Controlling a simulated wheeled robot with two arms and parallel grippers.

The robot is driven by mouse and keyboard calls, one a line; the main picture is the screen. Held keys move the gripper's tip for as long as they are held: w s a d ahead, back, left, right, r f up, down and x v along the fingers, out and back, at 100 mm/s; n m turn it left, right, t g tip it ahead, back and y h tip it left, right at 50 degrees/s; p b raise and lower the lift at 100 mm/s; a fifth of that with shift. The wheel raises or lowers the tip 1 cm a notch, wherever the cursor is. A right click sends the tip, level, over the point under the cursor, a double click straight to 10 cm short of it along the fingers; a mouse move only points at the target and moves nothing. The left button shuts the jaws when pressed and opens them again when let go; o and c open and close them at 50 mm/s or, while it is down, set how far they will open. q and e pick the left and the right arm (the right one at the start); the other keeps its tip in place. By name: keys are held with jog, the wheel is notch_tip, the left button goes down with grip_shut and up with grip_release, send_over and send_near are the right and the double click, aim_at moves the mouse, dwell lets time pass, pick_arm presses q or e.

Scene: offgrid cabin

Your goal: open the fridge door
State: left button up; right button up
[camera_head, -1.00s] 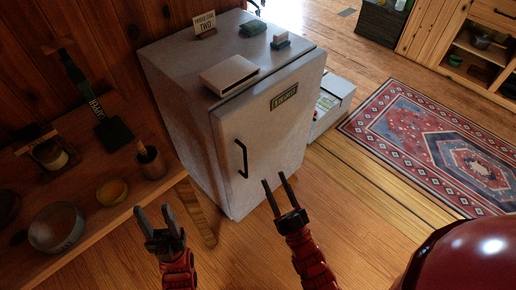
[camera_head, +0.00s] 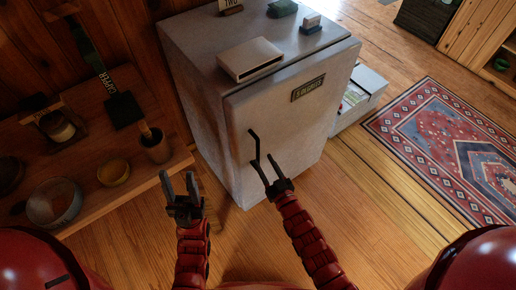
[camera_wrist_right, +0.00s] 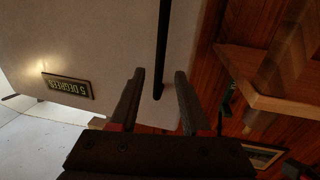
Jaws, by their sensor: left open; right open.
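The fridge (camera_head: 305,130) is a pale grey box with its door shut. A thin black vertical handle (camera_head: 254,143) sits on the left part of its front. My right gripper (camera_head: 260,159) is open at the handle, and its fingers overlap the handle's lower part. In the right wrist view the handle (camera_wrist_right: 162,45) runs down between the two spread fingers (camera_wrist_right: 158,72), with visible space on both sides. I cannot tell how deep it sits between them. My left gripper (camera_head: 178,175) is open and empty, in front of the fridge's left side, near the shelf.
A white box (camera_head: 250,60) and small items stand on the fridge top. A patterned rug (camera_head: 450,150) lies at right. The wooden floor before the fridge is clear.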

aim_at(258, 151)
jog(key=x, duration=0.6)
jog(key=shift+p, duration=0.3)
jog(key=shift+c, duration=0.2)
grip_shut()
dwell(0.9)
